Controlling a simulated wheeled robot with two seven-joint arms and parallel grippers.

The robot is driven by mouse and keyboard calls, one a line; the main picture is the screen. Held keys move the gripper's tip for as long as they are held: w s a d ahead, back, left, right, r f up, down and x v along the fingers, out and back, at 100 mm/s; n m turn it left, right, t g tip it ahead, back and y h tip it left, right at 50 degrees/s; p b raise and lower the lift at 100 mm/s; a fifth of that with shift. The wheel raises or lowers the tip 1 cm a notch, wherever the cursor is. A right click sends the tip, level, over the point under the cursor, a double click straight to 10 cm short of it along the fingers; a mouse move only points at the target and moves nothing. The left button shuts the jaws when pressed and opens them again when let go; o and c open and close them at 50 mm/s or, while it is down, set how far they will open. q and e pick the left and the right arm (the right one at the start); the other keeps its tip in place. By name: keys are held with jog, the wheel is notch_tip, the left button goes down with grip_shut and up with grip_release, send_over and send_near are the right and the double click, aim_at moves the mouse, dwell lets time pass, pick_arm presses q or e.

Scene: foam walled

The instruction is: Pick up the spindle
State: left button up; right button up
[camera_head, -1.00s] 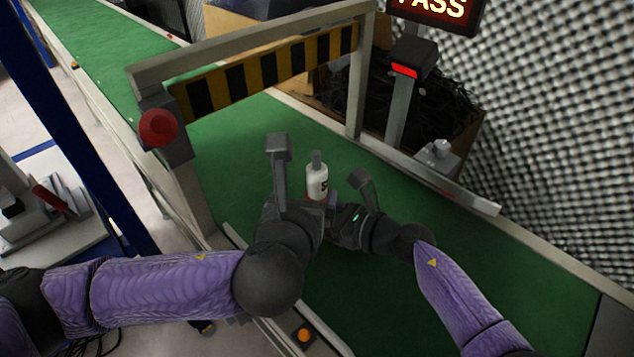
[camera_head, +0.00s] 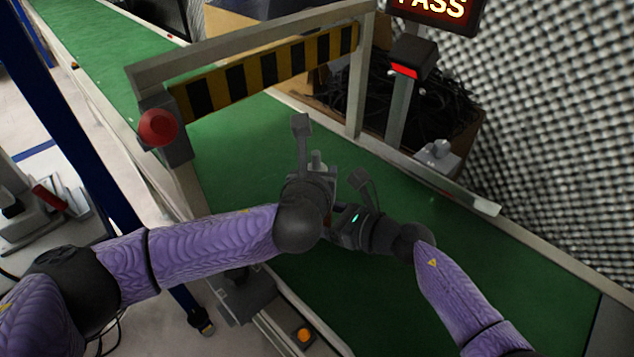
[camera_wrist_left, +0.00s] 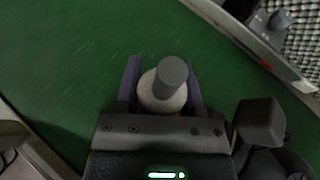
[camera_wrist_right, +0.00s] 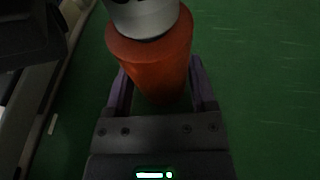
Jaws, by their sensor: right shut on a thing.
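The spindle stands upright on the green belt (camera_head: 240,140), with a grey tip (camera_head: 316,157), a white middle and an orange lower body (camera_wrist_right: 152,60). My right gripper (camera_wrist_right: 160,85) is shut on the orange body, low down. My left gripper (camera_wrist_left: 162,75) is above it with its fingers on either side of the white part (camera_wrist_left: 150,97), a narrow gap showing; it looks open. In the head view my left gripper (camera_head: 314,172) hides most of the spindle, and my right gripper (camera_head: 345,195) is close beside it.
A striped gate (camera_head: 265,70) with a red button (camera_head: 158,127) spans the belt behind. A PASS sign (camera_head: 435,8) and a red-lit scanner post (camera_head: 405,70) stand at the far rail. The belt is clear to the right.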

pick_arm(q)
grip_shut()
